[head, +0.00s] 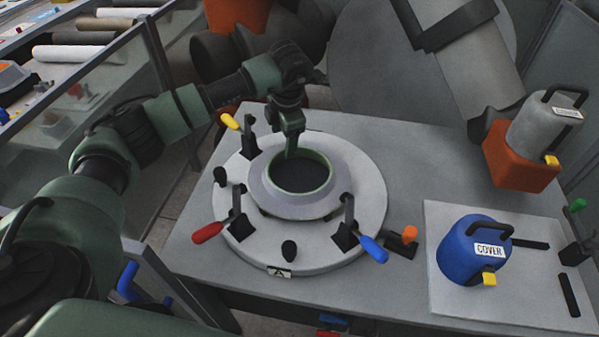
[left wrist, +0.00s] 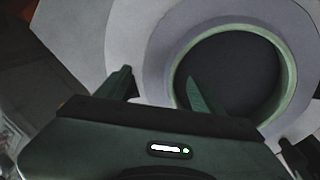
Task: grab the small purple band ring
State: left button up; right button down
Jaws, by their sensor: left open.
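A pale purple-grey band ring (head: 262,196) lies flat in the middle of a round light-grey mould plate (head: 360,225) on the table. It surrounds a dark round opening with a thin green rim (head: 331,176). My left gripper (head: 291,152) points down at the ring's far side. In the left wrist view its jaws (left wrist: 157,76) are open and empty. One finger appears over the dark opening and the other toward the outside of the ring (left wrist: 160,45). Whether the fingertips touch the ring, I cannot tell. My right gripper is not in view.
Toggle clamps with yellow, red (head: 207,232) and blue (head: 373,248) handles stand around the plate. A blue cover (head: 462,262) sits on a light board at the right. A grey cover (head: 540,125) is on an orange block behind it.

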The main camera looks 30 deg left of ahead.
aim_at(282, 144)
pick_arm(q)
jog(key=x, duration=0.3)
jog(key=shift+a+f+p, duration=0.2)
jog(key=shift+f+p, duration=0.1)
jog(key=shift+p, duration=0.05)
grip_shut()
jog(key=shift+w+r, duration=0.1)
